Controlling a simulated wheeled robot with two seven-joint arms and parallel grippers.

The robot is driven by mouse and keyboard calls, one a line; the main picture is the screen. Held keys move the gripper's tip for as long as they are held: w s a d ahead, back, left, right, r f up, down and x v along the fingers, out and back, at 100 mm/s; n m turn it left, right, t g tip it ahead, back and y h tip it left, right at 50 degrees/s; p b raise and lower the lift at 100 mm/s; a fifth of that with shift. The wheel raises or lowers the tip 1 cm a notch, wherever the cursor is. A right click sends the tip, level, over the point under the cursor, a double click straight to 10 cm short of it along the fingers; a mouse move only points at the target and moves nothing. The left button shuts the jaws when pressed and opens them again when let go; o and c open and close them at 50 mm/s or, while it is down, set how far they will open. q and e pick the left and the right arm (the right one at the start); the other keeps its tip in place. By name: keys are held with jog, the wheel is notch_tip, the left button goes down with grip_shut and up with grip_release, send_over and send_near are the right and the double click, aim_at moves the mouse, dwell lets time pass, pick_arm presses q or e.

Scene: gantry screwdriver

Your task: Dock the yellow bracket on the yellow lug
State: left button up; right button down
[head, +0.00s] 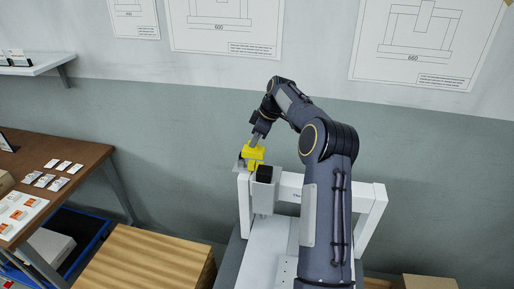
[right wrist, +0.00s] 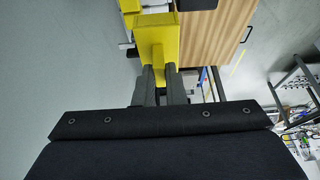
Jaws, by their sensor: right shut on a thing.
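My right gripper (head: 257,140) reaches down over the white gantry (head: 290,181) and is shut on the yellow bracket (head: 254,152). In the right wrist view the gripper (right wrist: 164,72) has its two dark fingers close together at the near end of the bracket (right wrist: 157,42). More yellow shows just below the bracket in the head view, and a small yellow piece (right wrist: 130,6) shows past it in the right wrist view. This may be the yellow lug; I cannot tell whether the bracket touches it. My left gripper is not in view.
A black-topped unit (head: 264,174) on the gantry stands close beside the bracket. A wooden crate (head: 150,258) stands to the left on the floor. A brown table (head: 88,152) with cards and a blue bin (head: 92,228) are further left. The wall is behind.

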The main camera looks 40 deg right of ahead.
aim_at(257, 151)
jog(key=d+f, duration=0.1)
jog(key=w+f+p, duration=0.1)
jog(key=f, duration=0.1)
jog(key=w+d+f, duration=0.1)
jog(key=shift+w+d+f, duration=0.2)
jog(key=shift+d+f, duration=0.1)
jog(key=shift+d, duration=0.05)
jog(key=shift+w+d+f+p, duration=0.2)
jog(key=shift+f+p, duration=0.2)
jog(key=shift+f, duration=0.05)
notch_tip(257, 151, down, 3)
jog(key=shift+f, duration=0.35)
jog(key=c, duration=1.5)
grip_release()
